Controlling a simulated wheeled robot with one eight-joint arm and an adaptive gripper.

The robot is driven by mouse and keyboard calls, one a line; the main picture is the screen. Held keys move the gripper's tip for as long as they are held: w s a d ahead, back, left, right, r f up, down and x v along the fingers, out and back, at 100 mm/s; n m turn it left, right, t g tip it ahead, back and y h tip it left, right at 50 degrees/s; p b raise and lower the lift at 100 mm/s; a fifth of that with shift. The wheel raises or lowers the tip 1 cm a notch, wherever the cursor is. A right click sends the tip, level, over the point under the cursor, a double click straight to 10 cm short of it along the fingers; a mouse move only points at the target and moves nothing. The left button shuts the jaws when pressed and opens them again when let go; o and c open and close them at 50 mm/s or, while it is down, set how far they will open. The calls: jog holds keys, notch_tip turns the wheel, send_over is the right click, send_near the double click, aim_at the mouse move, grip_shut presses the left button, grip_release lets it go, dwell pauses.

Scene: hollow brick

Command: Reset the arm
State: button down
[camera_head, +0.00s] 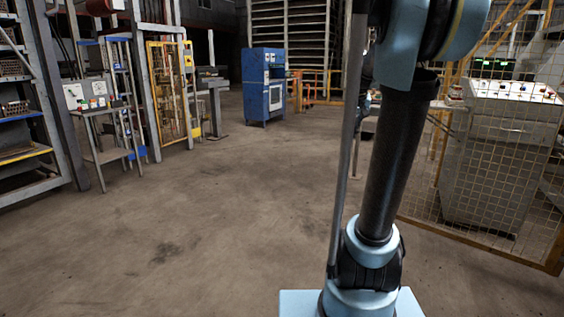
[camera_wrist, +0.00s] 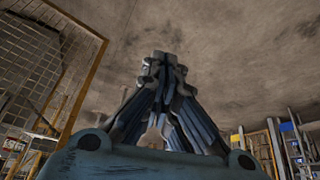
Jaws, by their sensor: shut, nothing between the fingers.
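My gripper (camera_wrist: 158,62) shows in the wrist view, with its fingers drawn together at the tips and nothing between them. Brown concrete floor fills much of the wrist view behind it. In the head view my arm stands upright at the right of the middle and runs out of the top of the picture. My gripper is not visible in the head view.
A wire mesh fence (camera_head: 432,207) encloses a grey control cabinet (camera_head: 497,150) at the right. A blue machine (camera_head: 256,98) stands at the back. A small table (camera_head: 103,112) and metal shelving (camera_head: 25,150) stand at the left. The middle floor (camera_head: 215,210) is clear.

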jog(key=s+a+f+g, duration=0.1)
jog(key=s+a+f, duration=0.1)
jog(key=s+f, duration=0.5)
jog(key=s+a+f+n+g, duration=0.1)
jog(key=s+a+f, duration=0.2)
jog(key=s+f, duration=0.5)
jog(key=s+a+f+n+y, duration=0.1)
jog(key=s+a+f, duration=0.2)
jog(key=s+f, duration=0.5)
jog(key=s, duration=0.9)
jog(key=shift+s+a+g, duration=0.25)
jog(key=shift+s+g, duration=0.15)
jog(key=shift+a, duration=0.1)
